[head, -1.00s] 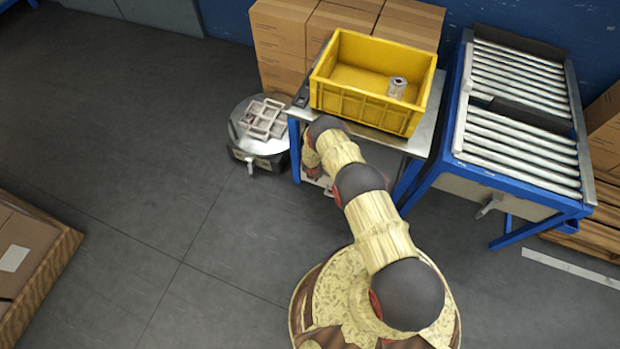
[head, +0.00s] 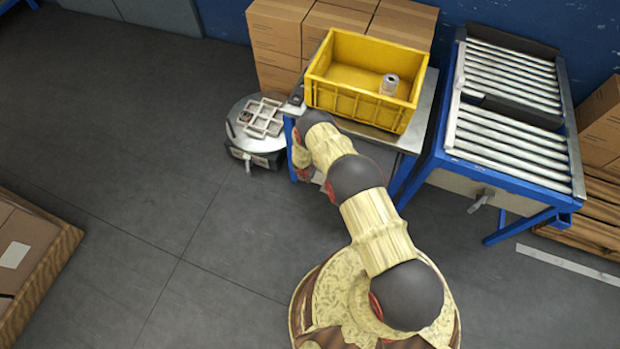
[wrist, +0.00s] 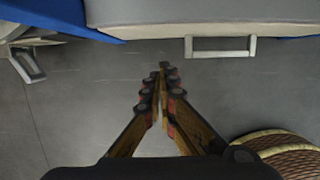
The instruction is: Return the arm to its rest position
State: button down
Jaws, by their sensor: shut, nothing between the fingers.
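My arm reaches from my base toward the front of the metal table in the head view, with its outer end low beside the table's left front leg. My gripper (wrist: 162,75) shows in the wrist view, pointing at the grey floor. Its fingers meet at the tips and hold nothing. In the head view the gripper is hidden behind my own arm links.
A yellow crate (head: 340,101) holding a metal can (head: 390,84) stands on the metal table (head: 420,120). A blue roller conveyor (head: 512,150) stands right. A round stand (head: 240,143) with a grey rack (head: 263,116) is at left.

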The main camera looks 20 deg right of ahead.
jog(key=p+v, duration=0.1)
jog(key=v, duration=0.4)
jog(key=shift+s, duration=0.15)
jog(key=shift+f, duration=0.1)
